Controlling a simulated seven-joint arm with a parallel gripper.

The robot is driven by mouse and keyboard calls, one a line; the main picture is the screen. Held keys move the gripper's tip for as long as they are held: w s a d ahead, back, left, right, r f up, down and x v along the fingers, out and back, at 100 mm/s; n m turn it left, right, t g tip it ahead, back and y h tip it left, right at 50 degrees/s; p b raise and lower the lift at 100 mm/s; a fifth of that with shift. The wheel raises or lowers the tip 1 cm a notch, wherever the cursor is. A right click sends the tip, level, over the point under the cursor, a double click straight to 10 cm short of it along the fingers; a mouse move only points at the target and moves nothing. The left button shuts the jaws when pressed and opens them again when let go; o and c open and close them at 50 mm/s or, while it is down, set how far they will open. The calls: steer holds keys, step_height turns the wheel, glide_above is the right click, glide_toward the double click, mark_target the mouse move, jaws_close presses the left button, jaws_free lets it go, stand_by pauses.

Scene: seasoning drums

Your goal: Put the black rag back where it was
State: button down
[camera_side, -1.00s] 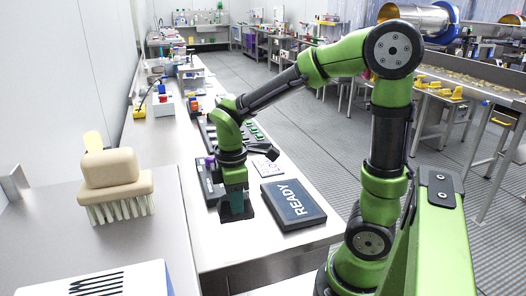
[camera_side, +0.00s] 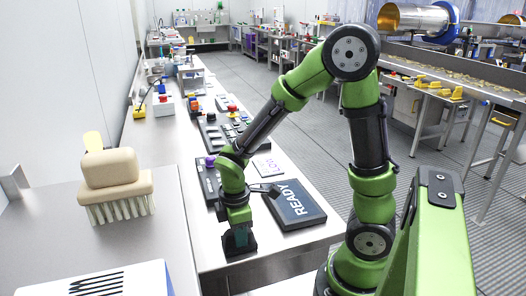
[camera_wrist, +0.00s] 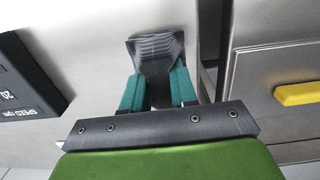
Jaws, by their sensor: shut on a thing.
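My gripper (camera_side: 239,237) points down just above or at the front part of the steel bench top (camera_side: 255,259); I cannot tell the exact height. In the wrist view my gripper (camera_wrist: 158,88) has its two teal fingers closed on the black rag (camera_wrist: 157,47). The rag is dark, with grey ridges or folds at its outer end. In the side view the black rag (camera_side: 240,251) shows only as a dark patch at the fingertips. Much of it is hidden between the fingers.
A dark READY panel (camera_side: 294,205) lies right of my gripper. A control box with a purple knob (camera_side: 209,162) and a button panel (camera_side: 222,130) stand behind. A large brush (camera_side: 116,187) sits on the left counter. The bench's front edge is close to my gripper.

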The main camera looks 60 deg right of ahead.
steer(key=shift+f, duration=0.1)
steer(key=c, duration=0.9)
jaws_free()
steer(key=shift+s+a+r+m+t+y, duration=0.55)
steer(key=shift+r+m+t, duration=0.65)
steer(key=shift+r+m, duration=1.5)
steer(key=shift+s+a+r+m+t+y, duration=0.4)
steer(key=shift+s+r+m+t, duration=1)
steer(key=shift+r, duration=2.3)
steer(key=shift+s+a+r+m+t+y, duration=0.3)
steer(key=shift+a+r+m+t, duration=0.55)
steer(key=shift+r+m, duration=2)
steer(key=shift+d+r+n, duration=0.15)
steer(key=shift+r+n, duration=0.2)
steer(key=shift+n, duration=0.1)
